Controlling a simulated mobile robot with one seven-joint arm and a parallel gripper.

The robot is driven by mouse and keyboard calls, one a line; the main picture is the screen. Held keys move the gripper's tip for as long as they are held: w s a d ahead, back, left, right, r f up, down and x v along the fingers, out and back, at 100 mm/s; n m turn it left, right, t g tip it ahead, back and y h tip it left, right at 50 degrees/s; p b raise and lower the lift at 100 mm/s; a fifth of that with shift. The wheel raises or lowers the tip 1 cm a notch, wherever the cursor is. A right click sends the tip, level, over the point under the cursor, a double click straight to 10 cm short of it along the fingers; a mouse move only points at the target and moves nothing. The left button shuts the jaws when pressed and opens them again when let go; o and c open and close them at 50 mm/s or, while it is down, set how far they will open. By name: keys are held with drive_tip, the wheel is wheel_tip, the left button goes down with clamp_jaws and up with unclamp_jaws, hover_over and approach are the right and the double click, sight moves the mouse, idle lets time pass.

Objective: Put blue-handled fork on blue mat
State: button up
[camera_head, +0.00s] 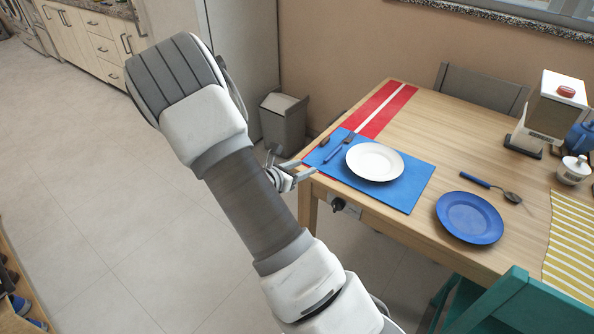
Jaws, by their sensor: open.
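The blue mat (408,198) lies on the wooden table, with a white plate (375,161) on it. A blue-handled utensil that looks like the fork (338,148) lies on the mat, left of the plate. A smaller dark utensil (324,141) lies beside it near the mat's left edge; its kind is too small to tell. My gripper (308,167) is open at the table's left corner, just left of the mat, and looks empty. My arm hides part of the floor, not the mat.
A blue plate (470,218) and a blue-handled spoon (489,186) lie to the right on the table (440,135). A red striped runner (386,108) lies behind the mat. A dispenser (548,112) and white pot (573,170) stand far right. Chairs (484,87) (510,305) flank the table.

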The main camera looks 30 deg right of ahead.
drive_tip(key=s+a+r+m+g+y, duration=0.2)
drive_tip(key=s+a+r+m+y, duration=0.15)
drive_tip(key=s+r+m, duration=0.45)
drive_tip(key=s+a+r+m+g+y, duration=0.1)
drive_tip(key=s+a+r+m+y, duration=0.3)
drive_tip(key=s+r+m, duration=0.45)
drive_tip(key=s+a+r+m+t+y, duration=0.1)
drive_tip(key=s+a+r+m+y, duration=0.1)
drive_tip(key=a, duration=0.4)
drive_tip(key=s+a+r+m+t+y, duration=0.2)
drive_tip(key=s+a+r+m+y, duration=0.1)
drive_tip(key=a, duration=0.4)
drive_tip(key=shift+s+a+r+t, duration=0.15)
drive_tip(key=shift+s+r+t, duration=0.15)
drive_tip(key=shift+s+r, duration=0.75)
drive_tip(key=shift+s+f+m, duration=0.1)
drive_tip(key=shift+f+m, duration=0.05)
drive_tip(key=shift+m, duration=0.1)
wheel_tip(320, 180, up, 10)
drive_tip(key=p, duration=1)
